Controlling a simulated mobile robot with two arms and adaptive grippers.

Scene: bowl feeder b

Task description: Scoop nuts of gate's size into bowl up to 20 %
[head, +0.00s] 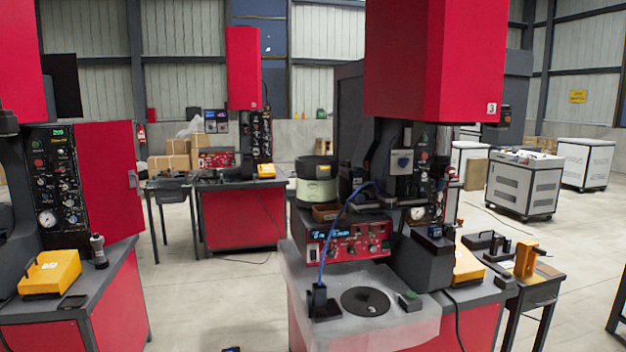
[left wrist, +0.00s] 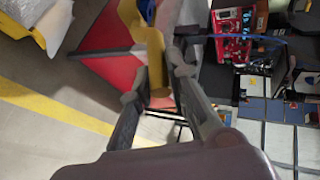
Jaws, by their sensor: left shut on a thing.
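My left gripper (left wrist: 158,92) shows in the left wrist view, its two grey fingers closed on a yellow tool (left wrist: 152,50). The tool looks like a scoop, but its shape is only partly clear; a blue part shows at the top edge. In the head view, a pale green and black bowl feeder (head: 316,182) stands on the middle machine, above the red control panel (head: 347,243). I cannot see into it. No nuts can be made out. A gate and its size cannot be made out. My right gripper is in neither view.
A dark round plate (head: 365,301) lies on the middle bench (head: 420,326). A yellow box (head: 50,272) sits on the left bench. A small dark table (head: 540,283) stands at right. White carts (head: 524,187) stand farther back. Open floor lies between the left and middle benches.

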